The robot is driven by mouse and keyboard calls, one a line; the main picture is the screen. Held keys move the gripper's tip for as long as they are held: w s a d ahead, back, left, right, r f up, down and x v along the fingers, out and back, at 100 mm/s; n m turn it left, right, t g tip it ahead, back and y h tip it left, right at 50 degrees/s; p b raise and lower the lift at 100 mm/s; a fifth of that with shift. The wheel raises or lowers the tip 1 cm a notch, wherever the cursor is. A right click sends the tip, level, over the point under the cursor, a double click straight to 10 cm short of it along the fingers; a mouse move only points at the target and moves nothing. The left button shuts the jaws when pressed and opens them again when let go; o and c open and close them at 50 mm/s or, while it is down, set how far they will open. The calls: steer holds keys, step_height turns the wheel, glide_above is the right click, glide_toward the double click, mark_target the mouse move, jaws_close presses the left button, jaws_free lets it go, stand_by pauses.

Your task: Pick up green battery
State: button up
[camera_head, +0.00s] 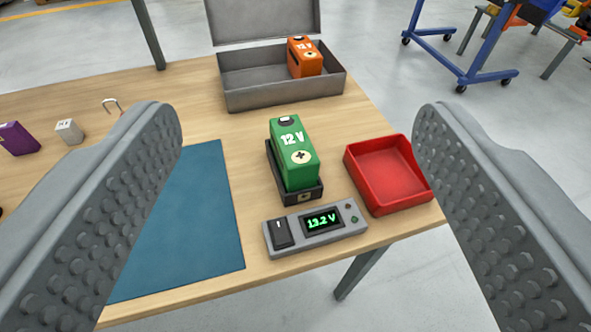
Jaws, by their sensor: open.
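The green battery (290,160), marked 12 V with a plus sign, stands in a black holder (306,194) near the middle of the wooden table. A grey meter (340,235) reading 13.2 V lies just in front of the holder. My gripper (298,150) is open and empty. Its two grey studded fingers frame the view at left and right, with the battery between them in the picture and apart from both.
A red tray (386,180) sits right of the battery. Behind is an open grey metal box (250,95) holding an orange battery (306,57). A blue mat (190,235) lies left. A purple battery (18,139) and a grey padlock (69,131) lie farther left.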

steer(key=w+f+n+g, duration=0.1)
steer(key=w+f+g, duration=0.2)
steer(key=w+g, duration=0.65)
steer(key=n+g, duration=0.2)
steer(key=g, duration=0.4)
glide_above(293, 138)
step_height(293, 138, down, 5)
step_height(293, 138, down, 17)
steer(key=shift+f, duration=0.2)
steer(key=shift+r, duration=0.1)
jaws_close()
